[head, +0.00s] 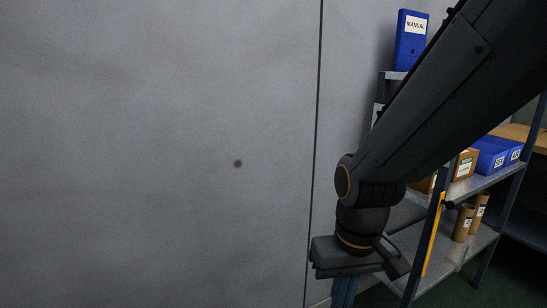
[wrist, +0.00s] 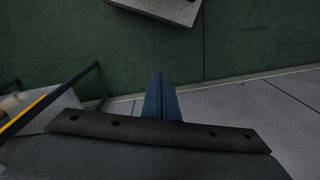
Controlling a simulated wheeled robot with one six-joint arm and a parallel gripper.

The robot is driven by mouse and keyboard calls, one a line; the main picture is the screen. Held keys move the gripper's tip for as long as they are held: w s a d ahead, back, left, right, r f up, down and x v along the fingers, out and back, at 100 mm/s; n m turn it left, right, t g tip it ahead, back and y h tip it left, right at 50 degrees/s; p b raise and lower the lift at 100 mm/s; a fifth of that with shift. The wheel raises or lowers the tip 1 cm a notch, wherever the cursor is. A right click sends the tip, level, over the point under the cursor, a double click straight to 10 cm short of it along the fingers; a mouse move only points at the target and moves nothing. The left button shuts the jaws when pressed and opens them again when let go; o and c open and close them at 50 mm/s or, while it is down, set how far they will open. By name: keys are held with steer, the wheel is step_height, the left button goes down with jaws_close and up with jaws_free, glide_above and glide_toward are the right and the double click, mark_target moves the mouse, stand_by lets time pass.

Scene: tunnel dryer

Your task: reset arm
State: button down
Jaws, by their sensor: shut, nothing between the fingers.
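My arm reaches in from the upper right of the head view and bends down at a wrist with orange rings. My gripper (head: 343,293) hangs at the bottom of that view, with its blue fingers cut off by the lower edge. In the wrist view my gripper (wrist: 160,80) shows two blue fingers side by side, shut together. Nothing is held between them. The fingers point down over a green floor (wrist: 235,55) and a grey panelled surface (wrist: 225,105).
A grey panel wall (head: 160,150) fills the left. Behind my arm stands a metal shelf (head: 477,247) with a blue manual holder (head: 411,40), blue bins (head: 490,157), boxes (head: 466,164) and brown cylinders (head: 463,222). A pale slab (wrist: 170,8) is at the wrist view's top.

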steer(key=s+d+r+m+p, duration=0.1)
steer(key=s+d+r+p, duration=0.1)
steer(key=d+r+p, duration=0.5)
steer(key=r+p, duration=0.1)
steer(key=p, duration=0.2)
steer(key=shift+d+r+m+h, duration=0.15)
steer(key=shift+r+m+h, duration=0.15)
steer(key=shift+m, duration=0.1)
